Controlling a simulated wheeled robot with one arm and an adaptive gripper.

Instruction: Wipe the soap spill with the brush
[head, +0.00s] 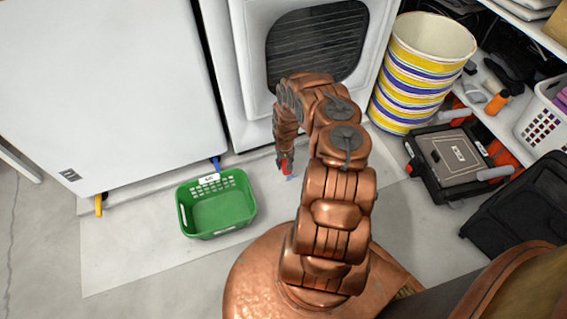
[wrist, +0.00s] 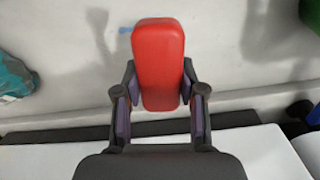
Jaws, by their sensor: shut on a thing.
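My gripper (head: 284,156) is shut on the red brush (head: 286,166), low over the pale floor in front of the white machine. In the wrist view the red brush (wrist: 158,60) stands between the two fingers of my gripper (wrist: 160,95). A small light-blue patch on the floor, which looks like the soap spill (head: 291,178), shows just beside the brush. In the wrist view a bit of the blue spill (wrist: 125,30) shows left of the brush; the brush may hide the rest. I cannot tell whether the brush touches the floor.
A green basket (head: 181,213) stands on the floor to the left. A white cabinet (head: 110,90) and a white front-door machine (head: 250,60) stand behind. A striped bin (head: 410,85), a black case (head: 450,160) and shelving are at right. Floor in front of the basket is clear.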

